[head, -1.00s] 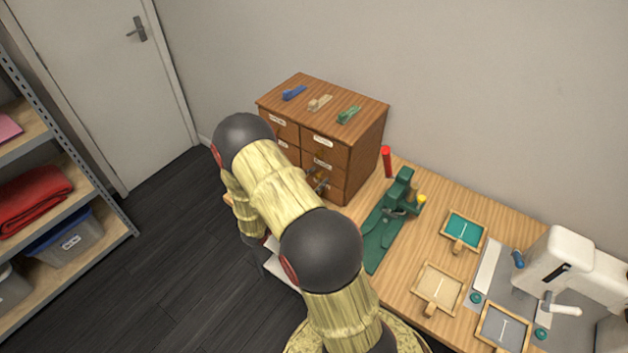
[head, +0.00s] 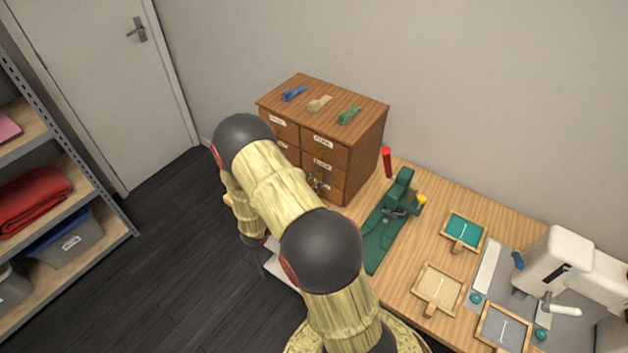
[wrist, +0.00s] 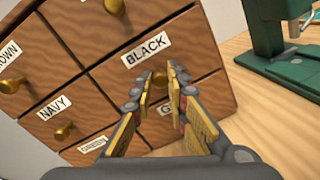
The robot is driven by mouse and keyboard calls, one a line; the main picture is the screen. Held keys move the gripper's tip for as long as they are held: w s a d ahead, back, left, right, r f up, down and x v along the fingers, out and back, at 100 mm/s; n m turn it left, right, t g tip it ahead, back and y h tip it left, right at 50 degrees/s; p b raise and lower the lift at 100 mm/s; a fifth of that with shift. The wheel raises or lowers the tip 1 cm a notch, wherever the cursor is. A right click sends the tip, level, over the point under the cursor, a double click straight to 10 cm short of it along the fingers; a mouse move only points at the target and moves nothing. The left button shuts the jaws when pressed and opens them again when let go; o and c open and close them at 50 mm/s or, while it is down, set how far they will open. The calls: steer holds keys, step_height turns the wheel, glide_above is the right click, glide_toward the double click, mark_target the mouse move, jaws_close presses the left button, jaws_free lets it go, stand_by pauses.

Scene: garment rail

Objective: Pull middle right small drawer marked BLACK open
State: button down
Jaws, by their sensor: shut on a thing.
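The small drawer marked BLACK (wrist: 195,48) is the middle one in the right column of the wooden cabinet (head: 365,135). In the wrist view its front looks level with the drawers around it. My gripper (wrist: 164,80) is shut on its round brass knob (wrist: 160,78), with one finger on each side. In the head view my gripper (head: 317,182) is at the cabinet front, partly hidden by my arm. The NAVY drawer (wrist: 85,115) is to the left in the wrist view. The drawer below BLACK is partly covered by my fingers.
A green press-like tool (head: 385,222) and a red cylinder (head: 387,162) stand on the table right of the cabinet. Blue, beige and green clips (head: 320,104) lie on the cabinet top. A shelf (head: 60,200) stands at the far left, with clear floor between.

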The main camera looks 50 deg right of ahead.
stand_by(0.3)
steer(key=s+a, duration=0.1)
steer(key=a, duration=1.2)
steer(key=shift+p, duration=0.4)
steer(key=shift+s, duration=0.1)
steer(key=c, duration=1.7)
jaws_free()
steer(key=shift+c, duration=0.2)
steer(key=a, duration=1.2)
